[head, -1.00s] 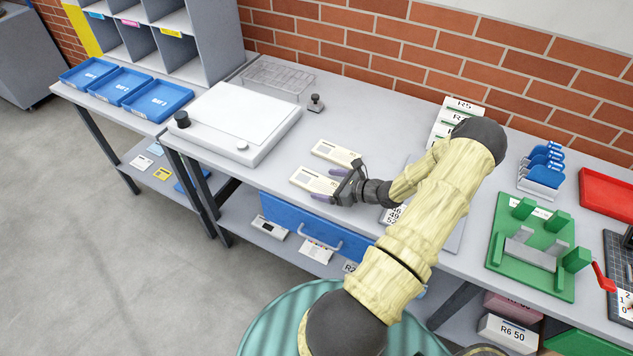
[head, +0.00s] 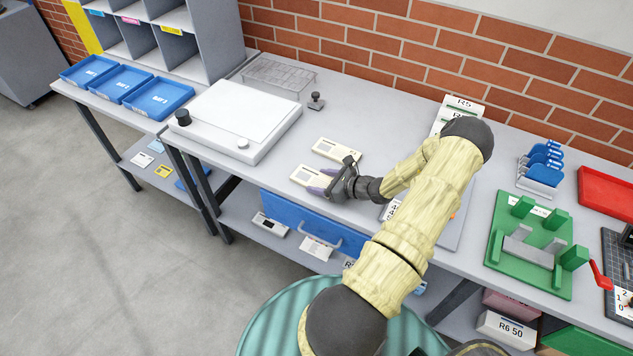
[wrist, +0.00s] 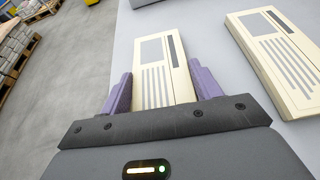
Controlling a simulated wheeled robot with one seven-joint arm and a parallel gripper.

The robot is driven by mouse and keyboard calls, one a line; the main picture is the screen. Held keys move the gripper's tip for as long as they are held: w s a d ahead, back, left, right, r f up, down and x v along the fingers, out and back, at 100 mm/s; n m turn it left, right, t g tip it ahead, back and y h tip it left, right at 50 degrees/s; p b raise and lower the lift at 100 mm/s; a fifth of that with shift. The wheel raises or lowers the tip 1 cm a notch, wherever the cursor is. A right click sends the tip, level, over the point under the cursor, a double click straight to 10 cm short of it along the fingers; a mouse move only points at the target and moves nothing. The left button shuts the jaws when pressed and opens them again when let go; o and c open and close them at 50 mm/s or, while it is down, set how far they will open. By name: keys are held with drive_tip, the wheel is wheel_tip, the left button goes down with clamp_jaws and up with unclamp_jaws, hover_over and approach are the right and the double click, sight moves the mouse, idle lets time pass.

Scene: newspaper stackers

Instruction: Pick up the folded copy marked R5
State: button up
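Two cream folded copies lie side by side on the grey bench near its front edge. The near copy (head: 308,174) has its right end between the purple fingers of my gripper (head: 322,182). In the wrist view the fingers (wrist: 160,90) lie flush against both long sides of this copy (wrist: 157,62), so my gripper looks shut on it. I cannot see clear space under it. The far copy (head: 337,149) lies apart, to the right in the wrist view (wrist: 278,58). I cannot read an R5 mark on either copy.
A white board device (head: 238,122) stands left of the copies, with a small stamp (head: 316,100) behind. A label card reading R5 (head: 464,104) stands at the wall, partly behind my arm. A green fixture (head: 528,245) and red tray (head: 608,190) are right.

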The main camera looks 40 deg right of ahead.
sight(321, 182)
drive_tip(key=shift+r, duration=0.15)
wheel_tip(321, 182, up, 10)
drive_tip(key=b, duration=0.2)
idle(0.5)
